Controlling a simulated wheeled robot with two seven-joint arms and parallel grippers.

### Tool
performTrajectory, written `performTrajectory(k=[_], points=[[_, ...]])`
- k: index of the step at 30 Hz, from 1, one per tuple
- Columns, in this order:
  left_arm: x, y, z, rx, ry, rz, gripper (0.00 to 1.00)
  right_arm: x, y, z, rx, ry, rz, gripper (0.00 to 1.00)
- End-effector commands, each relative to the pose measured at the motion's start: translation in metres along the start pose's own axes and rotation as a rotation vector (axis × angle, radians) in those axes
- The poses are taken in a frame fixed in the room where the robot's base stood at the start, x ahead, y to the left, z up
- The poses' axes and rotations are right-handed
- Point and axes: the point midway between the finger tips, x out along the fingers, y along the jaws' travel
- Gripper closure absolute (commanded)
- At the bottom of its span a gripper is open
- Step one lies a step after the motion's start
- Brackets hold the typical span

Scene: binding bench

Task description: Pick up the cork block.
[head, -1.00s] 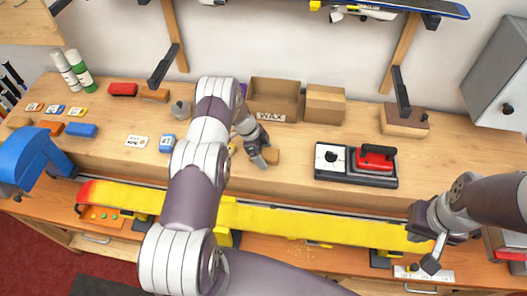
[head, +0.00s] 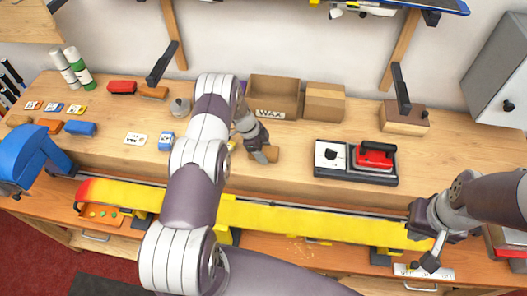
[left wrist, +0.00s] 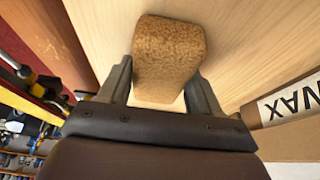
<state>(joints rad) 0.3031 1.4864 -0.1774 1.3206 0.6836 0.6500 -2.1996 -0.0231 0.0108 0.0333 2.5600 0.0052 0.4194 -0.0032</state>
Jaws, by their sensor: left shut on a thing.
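The cork block (head: 271,154) is a small brown piece near the middle of the bench top in the head view. My left gripper (head: 263,154) is at it, partly hidden by its own arm. In the left wrist view the speckled cork block (left wrist: 168,55) sits between the two fingers of my left gripper (left wrist: 160,90), which are shut on its sides. Any gap below the block is too small to tell. My right gripper (head: 428,258) is at the right end of the yellow ski, away from the block; its finger opening is unclear.
A cardboard box marked WAX (head: 273,97) and a smaller carton (head: 324,103) stand behind the block. The yellow ski (head: 310,221) lies along the front. Bench between block and iron is clear.

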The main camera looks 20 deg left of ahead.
Motion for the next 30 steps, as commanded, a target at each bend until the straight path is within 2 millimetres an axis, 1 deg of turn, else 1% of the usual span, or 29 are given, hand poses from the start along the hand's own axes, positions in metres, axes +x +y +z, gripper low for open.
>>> performTrajectory(k=[3,5,7,11,12,14,21,24,30], points=[[-0.004,0.000,-0.002,0.000,0.000,0.000,0.66,-0.007,0.000,-0.001,0.000,0.000,0.000,1.00],[-0.004,-0.001,-0.002,0.001,0.000,-0.002,0.66,0.001,0.000,0.000,0.000,0.001,0.000,1.00],[-0.011,-0.002,-0.004,0.001,0.000,-0.003,0.66,0.008,0.000,0.001,0.000,0.000,0.000,1.00],[-0.032,-0.002,-0.013,0.003,0.000,-0.005,0.66,0.026,0.000,0.003,0.000,0.000,0.000,1.00],[-0.038,0.005,-0.019,0.001,0.001,-0.001,0.66,0.029,0.000,0.004,0.000,-0.001,0.000,1.00],[-0.043,0.018,-0.028,0.000,0.000,0.001,0.66,0.034,0.000,0.004,0.000,0.000,0.000,1.00],[-0.061,0.064,-0.060,0.002,0.000,0.000,0.66,0.061,0.000,0.007,0.000,0.000,0.000,1.00],[-0.068,0.080,-0.072,0.002,0.000,0.000,0.66,0.069,0.000,0.008,0.000,0.000,0.000,1.00],[-0.079,0.099,-0.087,0.001,-0.001,0.000,0.66,0.077,0.000,0.009,0.000,0.000,0.000,1.00]])
